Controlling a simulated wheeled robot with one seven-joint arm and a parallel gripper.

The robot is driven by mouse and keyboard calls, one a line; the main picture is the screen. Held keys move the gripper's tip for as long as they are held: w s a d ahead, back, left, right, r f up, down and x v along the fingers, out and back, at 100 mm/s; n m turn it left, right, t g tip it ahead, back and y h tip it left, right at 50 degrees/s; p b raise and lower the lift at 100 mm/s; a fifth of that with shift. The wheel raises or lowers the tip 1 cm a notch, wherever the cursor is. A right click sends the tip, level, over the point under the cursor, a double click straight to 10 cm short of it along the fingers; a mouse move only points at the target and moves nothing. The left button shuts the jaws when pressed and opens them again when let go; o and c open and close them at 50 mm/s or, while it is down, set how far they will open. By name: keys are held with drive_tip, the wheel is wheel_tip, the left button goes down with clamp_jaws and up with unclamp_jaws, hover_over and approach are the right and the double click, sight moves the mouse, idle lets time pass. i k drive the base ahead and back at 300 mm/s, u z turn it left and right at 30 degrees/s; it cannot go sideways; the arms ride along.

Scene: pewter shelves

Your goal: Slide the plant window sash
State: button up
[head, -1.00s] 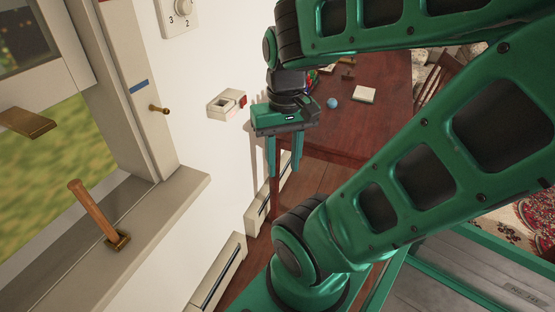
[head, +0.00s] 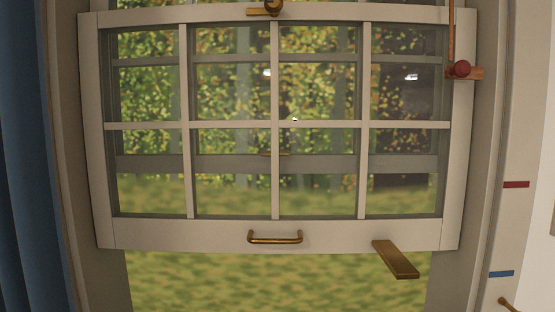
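The window sash (head: 180,235) is a pale frame with several panes, seen head-on in the head view. Its bottom rail has a brass bar handle (head: 275,240) at the middle. Below the rail is an open gap with blurred green outside, so the sash stands raised; the sill is out of view. A brass latch piece (head: 268,8) is at the top middle. A flat brass piece (head: 396,260) juts out at the rail's lower right. My gripper is not in view, and nothing of my arm shows.
The right jamb bears a red mark (head: 516,184) and a blue mark (head: 501,274). A brass peg (head: 508,305) is lower right. A blue curtain (head: 22,150) hangs left.

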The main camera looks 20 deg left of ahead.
sight(387, 235)
drive_tip(key=z, duration=0.2)
drive_tip(key=k, duration=1.85)
drive_tip(key=u, duration=0.75)
drive_tip(key=i, duration=1.05)
